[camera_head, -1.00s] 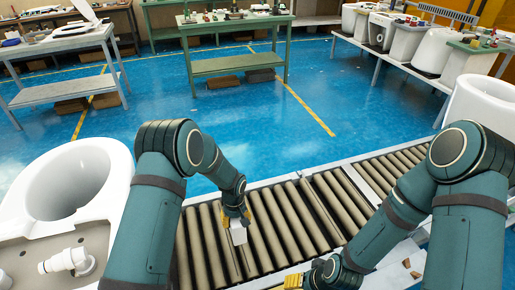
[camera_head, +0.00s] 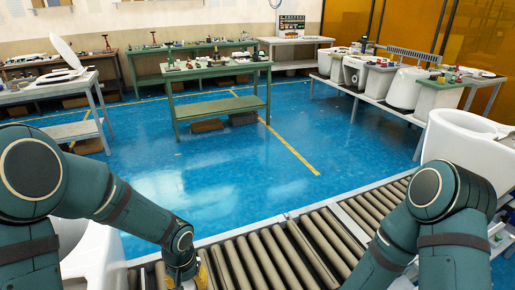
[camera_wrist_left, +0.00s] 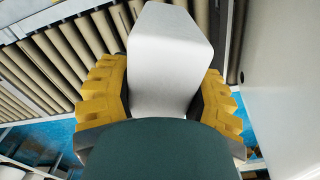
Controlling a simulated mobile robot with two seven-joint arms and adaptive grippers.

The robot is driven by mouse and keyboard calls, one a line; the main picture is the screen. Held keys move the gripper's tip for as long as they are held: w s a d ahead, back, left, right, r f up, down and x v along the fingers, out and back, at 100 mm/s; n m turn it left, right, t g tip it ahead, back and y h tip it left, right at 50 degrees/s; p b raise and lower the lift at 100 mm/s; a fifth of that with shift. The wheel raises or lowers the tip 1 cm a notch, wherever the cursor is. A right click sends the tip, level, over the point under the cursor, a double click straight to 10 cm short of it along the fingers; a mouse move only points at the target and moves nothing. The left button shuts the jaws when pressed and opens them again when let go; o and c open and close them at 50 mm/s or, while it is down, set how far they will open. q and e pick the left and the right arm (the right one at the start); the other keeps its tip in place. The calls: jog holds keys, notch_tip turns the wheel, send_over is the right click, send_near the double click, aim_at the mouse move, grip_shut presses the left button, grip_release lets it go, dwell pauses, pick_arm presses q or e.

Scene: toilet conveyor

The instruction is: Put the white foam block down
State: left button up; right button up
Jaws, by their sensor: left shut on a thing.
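The white foam block (camera_wrist_left: 170,48) shows large in the left wrist view, between the yellow fingers of my left gripper (camera_wrist_left: 162,78). The gripper is shut on it, and the block sticks out past the fingertips above the conveyor rollers. In the head view my left gripper (camera_head: 190,276) is at the bottom edge, over the left part of the roller conveyor (camera_head: 273,262). The block is hardly visible there. My right arm reaches down at the right, and its gripper is out of the picture.
A white toilet (camera_head: 95,255) stands at the lower left, partly hidden behind my left arm. Another white toilet (camera_head: 462,145) is at the right. A green table (camera_head: 215,72) stands beyond open blue floor. The conveyor rollers between my arms look bare.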

pick_arm(q)
jog(key=shift+w, duration=0.1)
dwell(0.7)
jog(key=w+d+f+n, duration=0.2)
jog(key=w+d+f, duration=0.1)
jog(key=w+f, duration=0.55)
jog(key=w+d+f+n, duration=0.2)
jog(key=w+d+f, duration=0.25)
jog(key=w, duration=0.65)
jog(key=shift+n, duration=0.3)
jog(key=f, duration=0.3)
jog(key=f+b, duration=0.1)
jog(key=f, duration=0.3)
jog(key=f+b, duration=0.1)
jog(key=f, duration=0.3)
jog(key=shift+a, duration=0.25)
jog(key=shift+s+f, duration=0.1)
jog(key=o, duration=1.1)
jog(key=shift+f, duration=0.1)
jog(key=shift+c, duration=0.2)
